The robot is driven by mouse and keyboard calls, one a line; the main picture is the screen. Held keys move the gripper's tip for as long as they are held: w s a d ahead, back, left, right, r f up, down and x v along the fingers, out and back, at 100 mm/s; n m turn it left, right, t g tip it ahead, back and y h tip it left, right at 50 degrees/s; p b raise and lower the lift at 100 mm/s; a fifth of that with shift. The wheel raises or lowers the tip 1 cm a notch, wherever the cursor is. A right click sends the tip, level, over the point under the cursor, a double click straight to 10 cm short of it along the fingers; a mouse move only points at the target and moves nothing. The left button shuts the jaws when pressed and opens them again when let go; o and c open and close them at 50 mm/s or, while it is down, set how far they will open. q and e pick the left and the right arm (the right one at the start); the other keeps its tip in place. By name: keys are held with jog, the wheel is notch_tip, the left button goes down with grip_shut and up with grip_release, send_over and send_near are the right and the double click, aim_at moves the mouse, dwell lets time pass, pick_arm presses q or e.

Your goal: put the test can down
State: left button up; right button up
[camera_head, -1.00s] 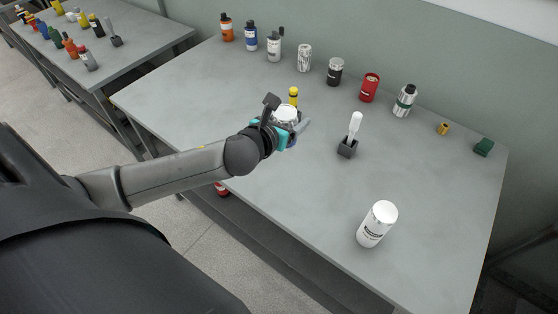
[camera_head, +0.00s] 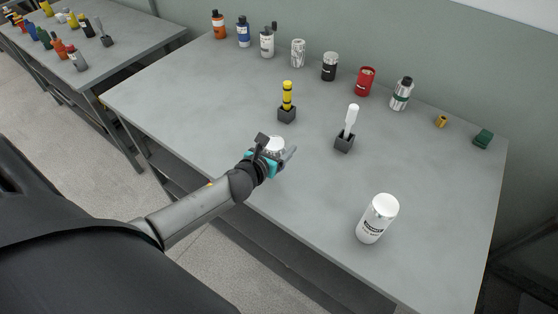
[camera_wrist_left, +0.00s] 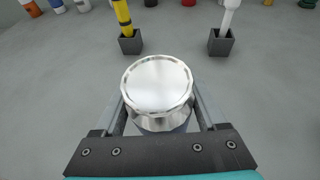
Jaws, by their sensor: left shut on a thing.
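My left gripper (camera_head: 276,152) is shut on a can with a round silver lid (camera_head: 275,143), near the front left edge of the table. The wrist view shows the lid (camera_wrist_left: 157,84) from above between the two fingers; the can's body is mostly hidden, and I cannot tell whether its base touches the table. I see no label on the held can. My right gripper is not in view.
The grey table (camera_head: 220,95) is bare around the held can. Behind it stand a dark holder with a yellow tool (camera_head: 287,97) and one with a white tool (camera_head: 349,128). Several bottles and cans line the back, including a red can (camera_head: 365,81). A second table (camera_head: 125,50) is at left.

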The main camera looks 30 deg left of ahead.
pick_arm(q)
jog(key=shift+f+b, duration=1.05)
jog(key=shift+f, duration=1.1)
jog(key=shift+f, duration=0.15)
jog(key=o, duration=1.4)
jog(key=shift+o, duration=0.2)
jog(key=shift+r, duration=0.25)
jog(key=a+p+v, duration=0.1)
jog(key=v, duration=1.1)
jog(key=shift+d+p, duration=0.35)
jog(key=shift+d, duration=0.1)
jog(key=shift+f, duration=0.1)
